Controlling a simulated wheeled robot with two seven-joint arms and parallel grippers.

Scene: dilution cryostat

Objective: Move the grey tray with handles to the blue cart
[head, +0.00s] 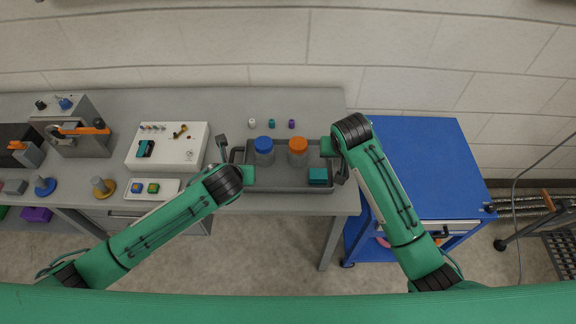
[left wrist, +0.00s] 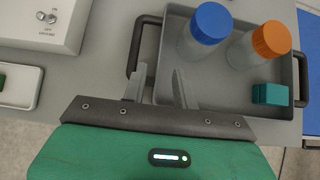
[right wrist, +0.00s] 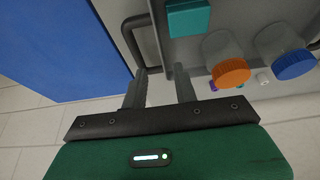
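The grey tray with handles (head: 290,179) lies on the grey table near its right end. It holds a blue-lidded jar (head: 264,150), an orange-lidded jar (head: 298,151) and a teal box (head: 318,176). My left gripper (left wrist: 158,78) is open beside the tray's dark left handle (left wrist: 140,45). My right gripper (right wrist: 162,72) is open at the tray's other handle (right wrist: 132,35). Neither gripper is visibly closed on a handle; exact contact is unclear. The blue cart (head: 425,165) stands right of the table, its visible top empty.
Left of the tray are a white control box (head: 168,157) and a small white tray (head: 128,188) with coloured blocks. Small vials (head: 271,123) stand behind the grey tray. A narrow gap separates table and cart. A dark wheeled frame (head: 540,215) is at far right.

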